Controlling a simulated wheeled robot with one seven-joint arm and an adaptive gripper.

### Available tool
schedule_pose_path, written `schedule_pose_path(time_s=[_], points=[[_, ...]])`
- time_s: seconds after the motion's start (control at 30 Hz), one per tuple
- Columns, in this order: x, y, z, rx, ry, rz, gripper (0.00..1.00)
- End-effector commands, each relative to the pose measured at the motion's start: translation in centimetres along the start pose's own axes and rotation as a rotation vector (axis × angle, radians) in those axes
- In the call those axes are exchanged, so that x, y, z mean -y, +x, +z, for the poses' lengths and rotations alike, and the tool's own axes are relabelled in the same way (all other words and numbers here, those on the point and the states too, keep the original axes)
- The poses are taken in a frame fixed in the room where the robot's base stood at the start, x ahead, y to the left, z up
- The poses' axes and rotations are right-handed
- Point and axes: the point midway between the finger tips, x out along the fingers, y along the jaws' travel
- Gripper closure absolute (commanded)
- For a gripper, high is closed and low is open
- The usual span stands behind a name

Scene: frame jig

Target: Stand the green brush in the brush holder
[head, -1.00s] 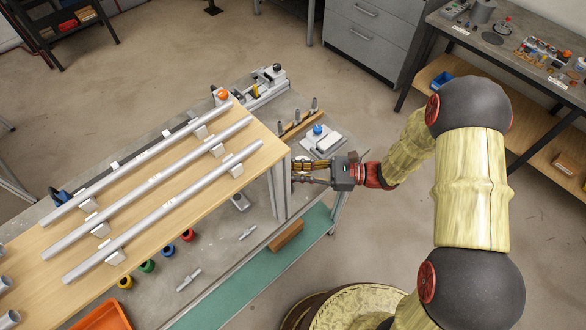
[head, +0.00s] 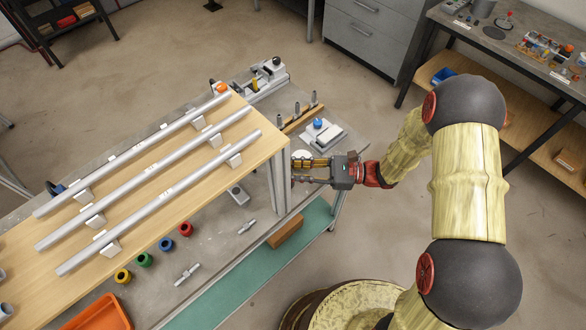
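My gripper (head: 296,171) reaches left from the arm, beside the right end of the raised wooden board. Its two fingers are apart, with a gap between them and nothing clearly held. The fingertips lie close to the board's upright support, which may hide a little of them. I cannot make out a green brush; the only green item on the bench is a small ring-like piece (head: 144,260) in front of the board. I cannot identify a brush holder for certain. A pale round thing (head: 302,154) shows just behind the gripper.
The wooden board (head: 210,180) carries three long metal tubes and stands over the grey bench. Yellow, blue and red rings, metal fittings and an orange bin (head: 100,314) lie in front. A wooden strip with upright pegs (head: 301,117) and a white block (head: 322,133) stand behind.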

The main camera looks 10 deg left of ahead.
Motion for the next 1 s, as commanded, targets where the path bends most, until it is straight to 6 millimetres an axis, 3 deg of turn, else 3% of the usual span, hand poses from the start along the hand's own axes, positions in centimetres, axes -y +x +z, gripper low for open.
schedule_pose_path(time_s=[0.03, 0.17, 0.53, 1.0], points=[[-0.2, 0.0, -1.0, -0.015, 0.013, -0.003, 0.68], [-0.2, 0.0, -1.0, -0.014, 0.013, -0.004, 0.61], [-0.1, -0.6, -1.0, -0.013, 0.013, -0.007, 0.61], [-0.3, -9.2, -0.3, -0.001, 0.004, -0.006, 0.61]])
